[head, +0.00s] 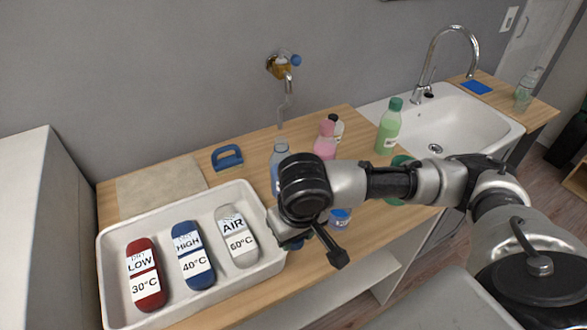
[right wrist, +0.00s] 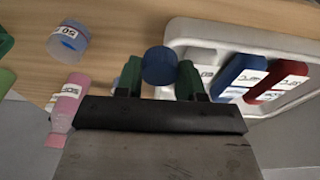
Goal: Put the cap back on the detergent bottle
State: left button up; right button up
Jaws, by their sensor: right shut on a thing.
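In the right wrist view, my right gripper (right wrist: 158,78) is shut on a round blue cap (right wrist: 158,65) between its green fingertips. In the head view, my right arm hides most of this gripper, and a bit of blue shows below it near the tray's right edge. A clear bluish bottle (head: 281,160) stands behind my arm; its lower part is hidden. A pink bottle (head: 326,140) and a green bottle (head: 389,127) with a green top stand farther right. I cannot tell which is the detergent bottle. My left gripper is not in view.
A white tray (head: 108,262) holds red, blue and white labelled pieces. A labelled cup (head: 341,217) stands near the counter's front edge. A blue handled object (head: 227,157), a beige mat (head: 160,186), a wall tap (head: 284,68) and a sink (head: 480,125) are around.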

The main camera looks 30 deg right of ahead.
aim_at(281, 148)
jog(key=l+u, duration=0.1)
jog(key=l, duration=0.3)
jog(key=k+l+u, duration=0.15)
jog(key=l, duration=0.25)
jog(key=l+u, duration=0.1)
jog(key=l, duration=0.3)
jog(key=k+l+u, duration=0.1)
jog(key=l, duration=0.3)
jog(key=k+l+u, duration=0.15)
jog(key=l, duration=0.2)
